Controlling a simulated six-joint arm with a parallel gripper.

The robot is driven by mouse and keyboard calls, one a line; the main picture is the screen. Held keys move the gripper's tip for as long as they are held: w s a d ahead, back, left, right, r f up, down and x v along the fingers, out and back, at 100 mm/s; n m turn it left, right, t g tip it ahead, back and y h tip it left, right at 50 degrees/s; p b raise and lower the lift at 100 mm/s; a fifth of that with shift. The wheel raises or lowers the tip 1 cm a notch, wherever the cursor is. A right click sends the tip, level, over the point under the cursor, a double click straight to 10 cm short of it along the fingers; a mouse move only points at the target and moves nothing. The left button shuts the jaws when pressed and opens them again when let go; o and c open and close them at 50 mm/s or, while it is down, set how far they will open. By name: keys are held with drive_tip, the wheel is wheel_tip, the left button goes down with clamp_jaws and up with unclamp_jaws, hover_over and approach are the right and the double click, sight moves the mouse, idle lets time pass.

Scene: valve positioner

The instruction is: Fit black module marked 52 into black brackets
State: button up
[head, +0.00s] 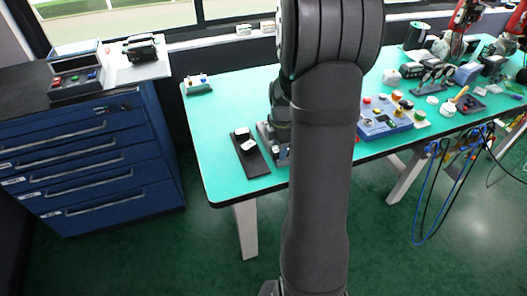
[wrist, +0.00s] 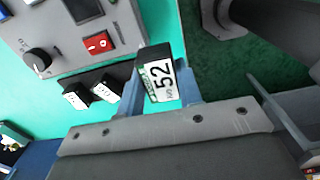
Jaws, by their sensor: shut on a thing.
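The black module marked 52 (wrist: 158,80) is between the two blue fingers of my gripper (wrist: 160,98) in the wrist view, its white label facing the camera. My gripper is shut on it. The module is beside the grey panel's edge, with a gap in the picture. Two black pieces with white labels, one (wrist: 76,95) and another (wrist: 107,89), sit along that edge. Dark parts between them and the panel may be the black brackets; I cannot tell for certain. In the head view my arm hides the held module and most of the panel.
The grey panel (wrist: 70,35) carries a black knob and a red switch (wrist: 98,43). In the head view, a black tray (head: 256,168) with white-labelled pieces lies on the green table (head: 222,112). A blue control box (head: 384,122) stands to the right. The table's left part is mostly clear.

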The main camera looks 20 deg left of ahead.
drive_tip(key=d, duration=0.1)
drive_tip(key=d+r, duration=0.2)
drive_tip(key=shift+w, duration=0.35)
drive_tip(key=w+d, duration=0.1)
drive_tip(key=w, duration=0.5)
drive_tip(key=w+d+f, duration=0.1)
drive_tip(key=w+d, duration=0.1)
drive_tip(key=w, duration=0.4)
drive_tip(key=w+d, duration=0.1)
drive_tip(key=w, duration=0.5)
drive_tip(key=shift+w+d+f, duration=0.1)
drive_tip(key=shift+d+f, duration=0.15)
drive_tip(key=shift+f, duration=2.5)
drive_tip(key=shift+f, duration=0.6)
drive_tip(key=o, duration=0.7)
drive_tip(key=shift+o, duration=0.2)
wheel_tip(320, 180, up, 11)
